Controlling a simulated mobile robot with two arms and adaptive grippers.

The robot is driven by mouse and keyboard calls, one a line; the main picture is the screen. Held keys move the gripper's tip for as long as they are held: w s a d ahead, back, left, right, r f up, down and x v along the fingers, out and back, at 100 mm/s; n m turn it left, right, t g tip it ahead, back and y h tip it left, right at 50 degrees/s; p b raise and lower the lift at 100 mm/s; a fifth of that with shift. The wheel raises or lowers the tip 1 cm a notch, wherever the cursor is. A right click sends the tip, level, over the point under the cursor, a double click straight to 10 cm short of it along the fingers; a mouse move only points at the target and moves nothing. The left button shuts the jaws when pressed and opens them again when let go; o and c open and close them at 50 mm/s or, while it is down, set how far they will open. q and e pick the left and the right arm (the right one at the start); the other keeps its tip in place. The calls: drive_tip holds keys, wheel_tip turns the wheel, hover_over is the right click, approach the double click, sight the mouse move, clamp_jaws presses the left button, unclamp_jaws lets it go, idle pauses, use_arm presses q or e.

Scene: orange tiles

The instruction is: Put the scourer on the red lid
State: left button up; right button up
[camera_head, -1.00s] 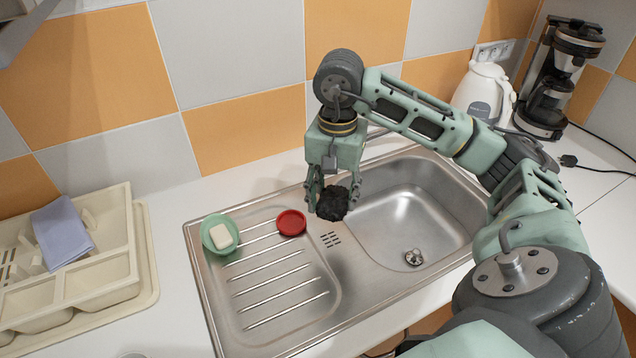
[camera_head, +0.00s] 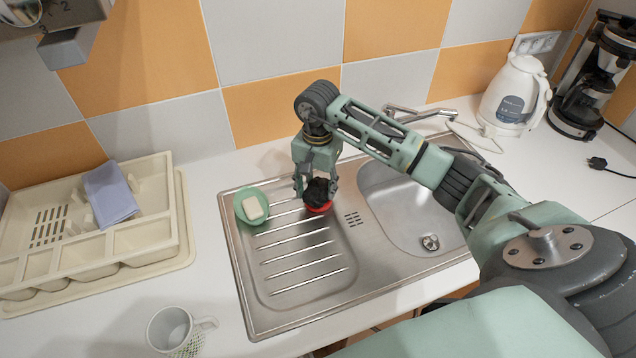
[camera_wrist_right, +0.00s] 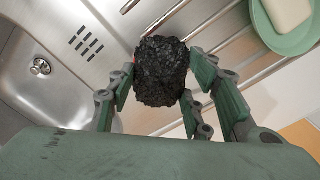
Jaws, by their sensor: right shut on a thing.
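The black, rough scourer (camera_head: 317,190) is between the fingers of my right gripper (camera_head: 316,188), which is shut on it. In the right wrist view the scourer (camera_wrist_right: 161,71) fills the space between the fingertips of the right gripper (camera_wrist_right: 160,88). The red lid (camera_head: 321,208) lies on the ribbed drainboard directly below the scourer, mostly hidden by it. Only its front rim shows in the head view. I cannot tell whether the scourer touches the lid. My left gripper is not in view.
A green dish (camera_head: 242,206) with a white soap bar (camera_head: 252,208) sits left of the lid. The sink basin (camera_head: 400,215) lies right. A beige dish rack (camera_head: 150,232) holds a purple cloth (camera_head: 110,193). A mug (camera_head: 170,328) stands in front; a kettle (camera_head: 512,95) stands back right.

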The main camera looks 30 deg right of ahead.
drive_tip(key=shift+f, duration=0.55)
drive_tip(key=shift+f, duration=0.1)
drive_tip(key=shift+f, duration=0.15)
drive_tip(key=o, duration=0.8)
drive_tip(key=shift+c, duration=0.2)
